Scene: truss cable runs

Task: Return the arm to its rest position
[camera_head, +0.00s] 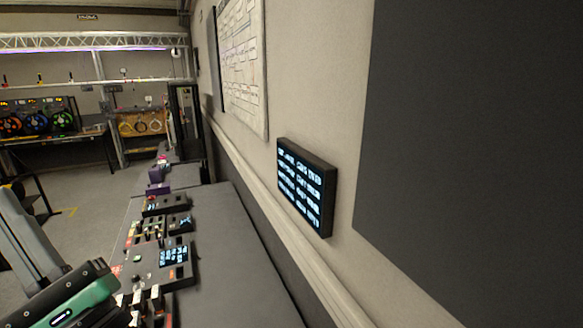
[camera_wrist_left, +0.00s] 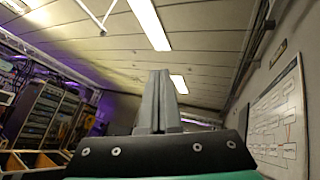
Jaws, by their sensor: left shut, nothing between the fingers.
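My left arm (camera_head: 70,300) comes into the head view at the lower left, a grey link and a green and black part beside the desk's near end. Its fingertips are not clearly seen there. In the left wrist view my left gripper (camera_wrist_left: 158,100) points up toward the ceiling. Its two grey fingers are together with nothing between them. My right gripper is in neither view.
A dark desk (camera_head: 235,260) along the wall holds control panels (camera_head: 165,255) with switches and small screens. A wall display (camera_head: 305,187) and a whiteboard (camera_head: 243,65) hang to the right. Open floor (camera_head: 85,200) lies left of the desk. A truss (camera_head: 90,42) spans the back.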

